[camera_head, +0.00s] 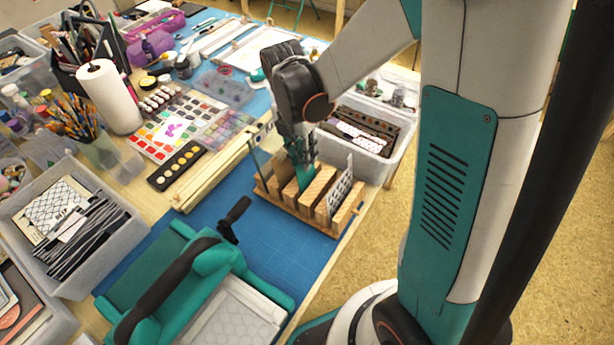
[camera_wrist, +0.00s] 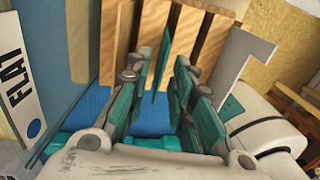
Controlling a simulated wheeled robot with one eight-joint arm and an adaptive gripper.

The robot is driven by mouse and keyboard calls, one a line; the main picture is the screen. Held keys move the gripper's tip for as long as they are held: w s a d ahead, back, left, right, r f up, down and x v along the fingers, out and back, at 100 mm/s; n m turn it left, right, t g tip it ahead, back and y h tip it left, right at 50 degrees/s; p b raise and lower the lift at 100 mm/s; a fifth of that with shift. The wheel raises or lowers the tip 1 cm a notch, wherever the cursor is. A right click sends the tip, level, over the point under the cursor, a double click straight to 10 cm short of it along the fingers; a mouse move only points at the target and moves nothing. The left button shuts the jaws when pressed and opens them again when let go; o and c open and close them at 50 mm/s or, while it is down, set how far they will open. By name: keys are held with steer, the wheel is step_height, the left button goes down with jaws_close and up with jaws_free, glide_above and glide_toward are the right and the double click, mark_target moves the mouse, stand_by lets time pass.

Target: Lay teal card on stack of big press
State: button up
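The teal card (camera_head: 306,176) stands upright in a slot of the wooden rack (camera_head: 290,205), between wooden blocks. In the wrist view it shows edge-on as a thin teal sliver (camera_wrist: 162,62). My gripper (camera_head: 302,150) points down over the rack from above. In the wrist view its teal fingers (camera_wrist: 163,85) stand apart on both sides of the card, with a gap visible. The big teal press (camera_head: 195,265) with a black handle is at the lower left. A pale patterned stack (camera_head: 240,318) lies on its bed, partly cut off by the frame.
The rack also holds a white patterned card (camera_head: 341,188) and a grey piece (camera_wrist: 240,65). A clear bin (camera_head: 375,165) stands behind it. Blue mat (camera_head: 285,240) is bare between rack and press. Paint palettes (camera_head: 175,125) and a paper roll (camera_head: 108,97) are farther left.

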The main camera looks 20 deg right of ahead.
jaws_close()
step_height(320, 180, up, 7)
steer(key=w+p, duration=0.1)
steer(key=p, duration=0.4)
steer(key=shift+a+r, duration=0.2)
steer(key=shift+a, duration=0.15)
